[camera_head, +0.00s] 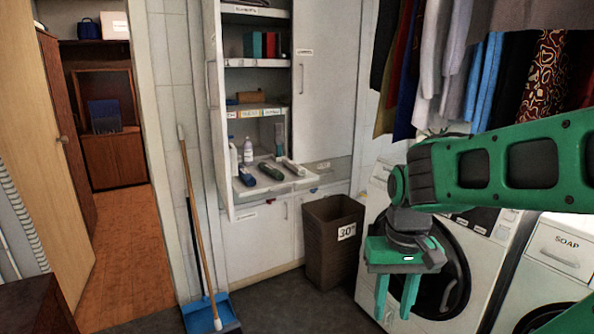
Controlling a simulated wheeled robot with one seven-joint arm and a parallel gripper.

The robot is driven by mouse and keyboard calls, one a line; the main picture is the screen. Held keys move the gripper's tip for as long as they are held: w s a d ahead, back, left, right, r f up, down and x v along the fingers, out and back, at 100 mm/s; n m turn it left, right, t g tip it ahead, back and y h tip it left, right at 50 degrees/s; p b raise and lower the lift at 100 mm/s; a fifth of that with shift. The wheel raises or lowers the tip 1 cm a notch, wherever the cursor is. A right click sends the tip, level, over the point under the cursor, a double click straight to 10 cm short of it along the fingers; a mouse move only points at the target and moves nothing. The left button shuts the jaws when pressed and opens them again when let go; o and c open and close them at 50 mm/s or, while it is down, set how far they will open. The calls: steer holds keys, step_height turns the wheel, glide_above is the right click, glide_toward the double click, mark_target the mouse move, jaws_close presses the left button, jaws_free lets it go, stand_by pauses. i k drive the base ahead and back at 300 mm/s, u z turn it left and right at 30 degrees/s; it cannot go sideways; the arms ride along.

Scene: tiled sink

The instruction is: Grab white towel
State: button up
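I cannot make out a white towel for certain. Pale grey cloth (457,55) hangs among the clothes at the top right, but I cannot tell whether any of it is a towel. My gripper (393,308) is at the lower right, pointing down in front of the washing machine. Its two green fingers are apart, with nothing between them. It is well below the hanging clothes. My green arm covers part of the view at the right.
A brown bin (331,250) stands by the open white cabinet (253,240). A broom (197,225) and blue dustpan (200,317) are left of it. An open doorway is further left.

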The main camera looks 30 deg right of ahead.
mark_target(292, 166)
steer(key=z, duration=0.85)
steer(key=i, duration=2.4)
steer(key=u, duration=0.35)
